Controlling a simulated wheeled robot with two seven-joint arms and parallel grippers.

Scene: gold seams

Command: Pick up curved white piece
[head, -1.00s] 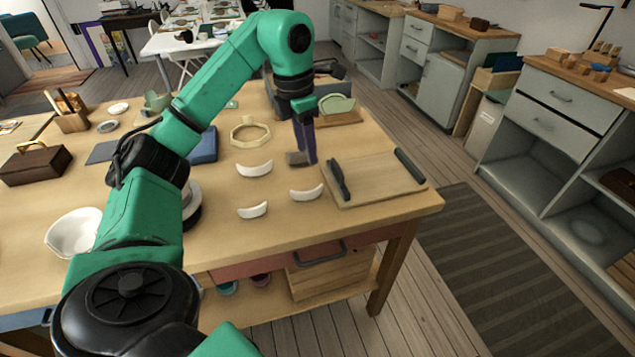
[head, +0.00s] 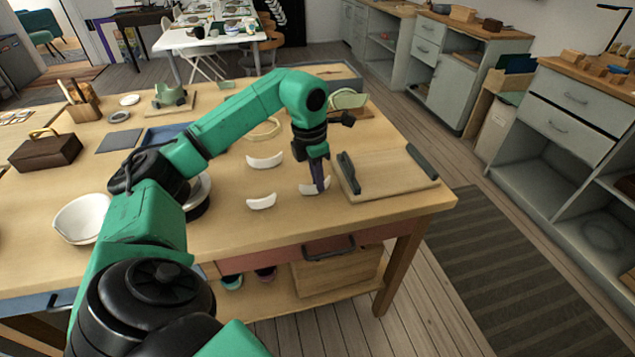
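Three curved white pieces lie on the wooden table: a back one (head: 265,162), a front one (head: 262,202) and a right one (head: 306,189). My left gripper (head: 320,188) points down at the right piece, its dark fingers covering part of it. The fingers show nearly edge-on, so I cannot tell whether they are open or shut on the piece. The piece appears to rest on the tabletop. My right gripper is out of view.
A wooden board (head: 392,178) with dark end bars lies just right of the gripper. A white bowl (head: 80,219) stands at the left, and a brown box (head: 45,151) behind it. Bare tabletop (head: 235,240) lies in front of the pieces.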

